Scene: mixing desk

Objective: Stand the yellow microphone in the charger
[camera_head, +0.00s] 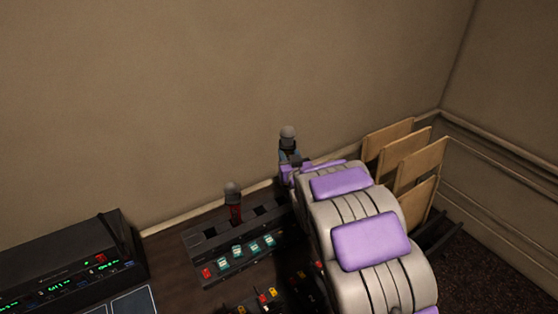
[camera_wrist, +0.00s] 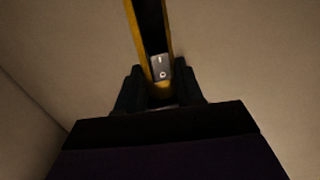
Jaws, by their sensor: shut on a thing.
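In the wrist view, my gripper (camera_wrist: 158,100) is shut on the yellow microphone (camera_wrist: 134,32). Its long body has yellow sides, a dark middle and a small silver part with markings. In the head view, a grey-headed microphone (camera_head: 288,133) with a dark neck rises at the tip of my gripper (camera_head: 290,172). Its lower body is hidden, and I cannot tell its colour for sure. The dark charger (camera_head: 197,248) lies on the desk, left of my arm. A red microphone (camera_head: 236,212) stands upright in it. Slots either side of the red microphone look empty. My arm hides the charger's right end.
A black mixer unit (camera_head: 75,262) with green displays sits at the left. Controls with coloured caps (camera_head: 268,298) lie in front of the charger. Light wooden panels (camera_head: 412,160) stand at the right, behind my arm. A plain wall (camera_head: 150,100) backs the desk.

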